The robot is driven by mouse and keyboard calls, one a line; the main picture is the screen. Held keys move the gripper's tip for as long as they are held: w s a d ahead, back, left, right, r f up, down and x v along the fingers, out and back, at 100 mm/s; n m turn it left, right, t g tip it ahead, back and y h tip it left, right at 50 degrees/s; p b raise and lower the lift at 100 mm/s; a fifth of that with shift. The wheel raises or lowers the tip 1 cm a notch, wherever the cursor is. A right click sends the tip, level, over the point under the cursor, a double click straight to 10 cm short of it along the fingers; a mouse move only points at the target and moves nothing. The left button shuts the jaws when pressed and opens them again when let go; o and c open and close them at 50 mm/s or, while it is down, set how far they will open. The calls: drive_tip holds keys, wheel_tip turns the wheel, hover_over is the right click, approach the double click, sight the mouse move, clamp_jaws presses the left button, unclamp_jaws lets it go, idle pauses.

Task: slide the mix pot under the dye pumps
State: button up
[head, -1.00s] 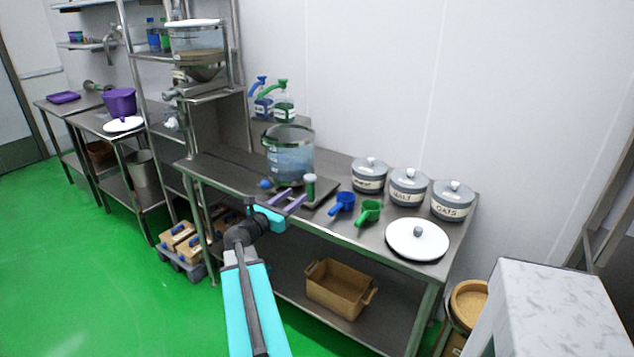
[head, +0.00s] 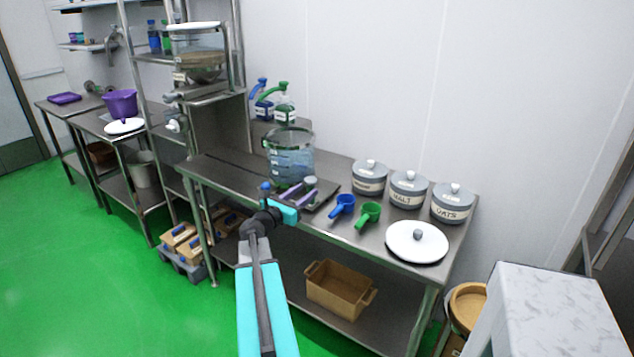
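The mix pot (head: 290,160) is a clear, round vessel with volume marks, upright on a dark flat plate at the middle of the steel table. The dye pumps, one blue (head: 262,108) and one green (head: 285,105), are bottles with pump heads behind the pot, near the wall. The pot stands in front of them. My gripper (head: 302,190), with two purple fingers, is just in front of the pot's base at its right. The fingers look apart, with nothing clearly between them. A small grey-topped post (head: 311,181) is by the fingertips; its lower part is hidden.
A blue knob (head: 266,187) is left of my gripper. The table left of the pot is mostly clear.

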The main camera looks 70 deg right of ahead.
drive_tip(key=shift+p+x, duration=0.85)
drive_tip(key=shift+x, duration=3.3)
clamp_jaws()
